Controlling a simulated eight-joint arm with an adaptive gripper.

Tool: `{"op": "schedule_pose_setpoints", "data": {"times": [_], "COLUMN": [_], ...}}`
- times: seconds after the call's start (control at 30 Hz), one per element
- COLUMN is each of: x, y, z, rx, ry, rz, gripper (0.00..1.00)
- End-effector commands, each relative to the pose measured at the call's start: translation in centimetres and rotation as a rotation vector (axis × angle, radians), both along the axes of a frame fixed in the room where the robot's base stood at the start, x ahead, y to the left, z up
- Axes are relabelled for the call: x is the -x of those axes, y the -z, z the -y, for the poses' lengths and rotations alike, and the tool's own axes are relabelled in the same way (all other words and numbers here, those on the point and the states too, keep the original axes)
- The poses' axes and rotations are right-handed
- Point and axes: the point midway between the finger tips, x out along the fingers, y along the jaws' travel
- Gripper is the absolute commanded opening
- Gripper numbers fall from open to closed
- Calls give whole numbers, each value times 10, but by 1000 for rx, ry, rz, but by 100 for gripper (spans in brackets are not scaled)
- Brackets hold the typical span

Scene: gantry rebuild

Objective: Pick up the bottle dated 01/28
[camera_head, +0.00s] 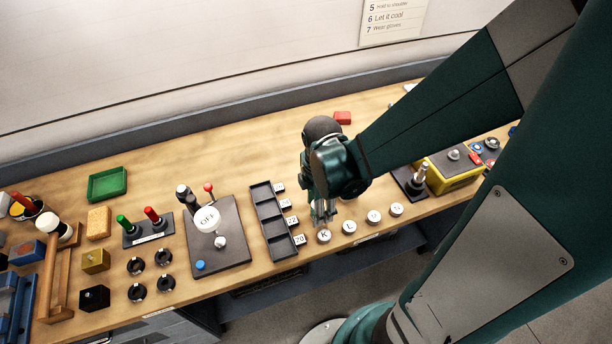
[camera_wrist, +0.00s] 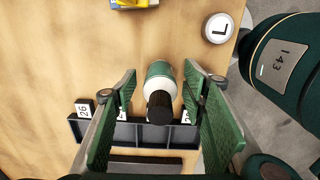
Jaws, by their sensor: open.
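In the wrist view a small bottle (camera_wrist: 160,74) with a green and white body and a black cap lies between the fingers of my gripper (camera_wrist: 160,90). I cannot read a date on it. The two green pads stand apart on either side of it, with gaps visible, so the gripper is open around the bottle. In the head view my gripper (camera_head: 322,217) points down beside the right side of the dark tray and close to the K button. The bottle cannot be made out there, hidden by the gripper.
A dark compartment tray (camera_head: 268,212) with small number tags stands just left of my gripper. Round white buttons, K (camera_head: 324,236) and several others, run to the right. A lever panel (camera_head: 217,250) is further left. Bare wood lies behind the tray.

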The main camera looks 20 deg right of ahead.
Motion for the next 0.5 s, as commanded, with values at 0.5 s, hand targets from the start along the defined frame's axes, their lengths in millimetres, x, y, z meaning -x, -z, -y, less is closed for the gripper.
{"op": "schedule_pose_setpoints", "data": {"times": [0.5], "x": [0], "y": [18], "z": [0], "rx": [0], "ry": [0], "rz": [0], "gripper": [42]}}
